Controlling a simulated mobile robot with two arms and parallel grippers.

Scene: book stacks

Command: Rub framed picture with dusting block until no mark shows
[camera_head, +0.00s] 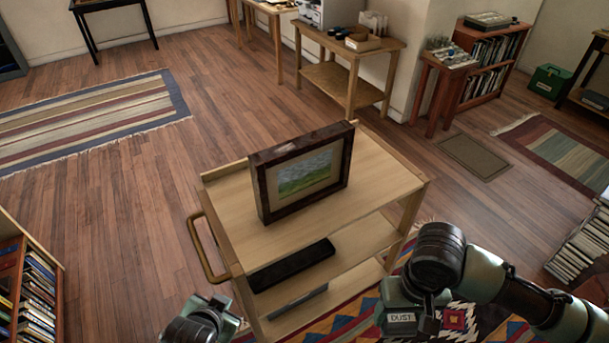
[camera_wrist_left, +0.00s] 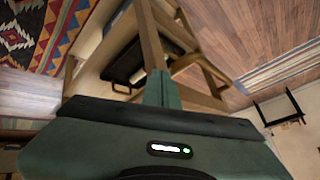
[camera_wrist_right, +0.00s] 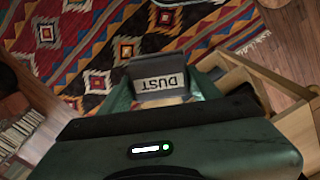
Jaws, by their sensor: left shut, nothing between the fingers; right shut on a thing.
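The framed picture (camera_head: 303,174) stands upright on the top of a wooden cart in the head view. It has a dark, mottled brown frame around a green and blue landscape. I cannot tell whether the mottling is a mark. My right gripper (camera_head: 405,304) is shut on the dusting block (camera_wrist_right: 160,80), a grey block with a white DUST label. The block also shows in the head view (camera_head: 401,319), in front of the cart at its right, apart from the picture. My left gripper (camera_head: 208,318) is low at the cart's left front. Its fingers (camera_wrist_left: 161,90) are shut and empty.
The cart (camera_head: 375,190) has lower shelves, with a long black case (camera_head: 290,266) on the middle one, and a handle (camera_head: 205,248) at its left. A bookcase (camera_head: 30,285) stands at the left. A patterned rug (camera_head: 345,325) lies in front. Wooden floor is clear behind the cart.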

